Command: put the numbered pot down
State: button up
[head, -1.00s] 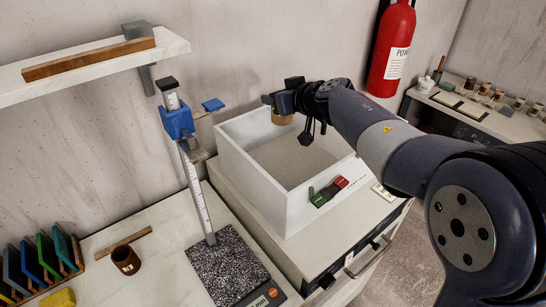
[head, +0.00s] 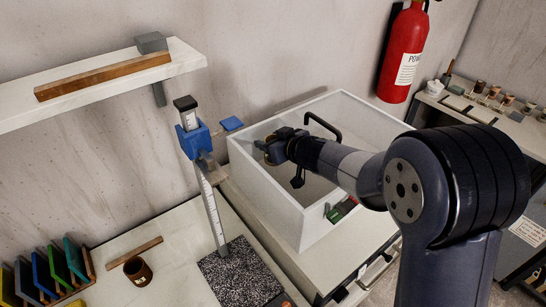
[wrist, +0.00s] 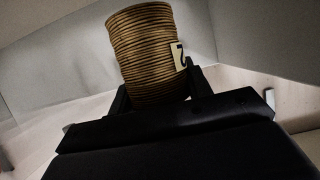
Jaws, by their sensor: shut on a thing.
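The numbered pot, a ribbed tan-brown cylinder (wrist: 142,50), fills the middle of the wrist view, with part of a pale label bearing a dark digit at its right edge. My gripper (wrist: 158,92) is shut on its lower part in that view. In the head view my gripper (head: 270,151) is at the white open-topped box (head: 266,192), over or inside its left part. Another dark brown pot (head: 138,271) with a small label stands on the left bench.
A height gauge with a blue slider (head: 194,141) stands on a speckled plate (head: 238,272) left of the box. Red and green switches (head: 341,210) sit at the box's front. A shelf (head: 190,57) and a fire extinguisher (head: 402,55) are on the wall.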

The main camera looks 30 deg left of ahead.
jog(key=shift+f+b, duration=0.55)
jog(key=shift+f, duration=1.25)
jog(key=shift+f, duration=0.55)
jog(key=o, duration=1)
jog(key=shift+r, duration=0.1)
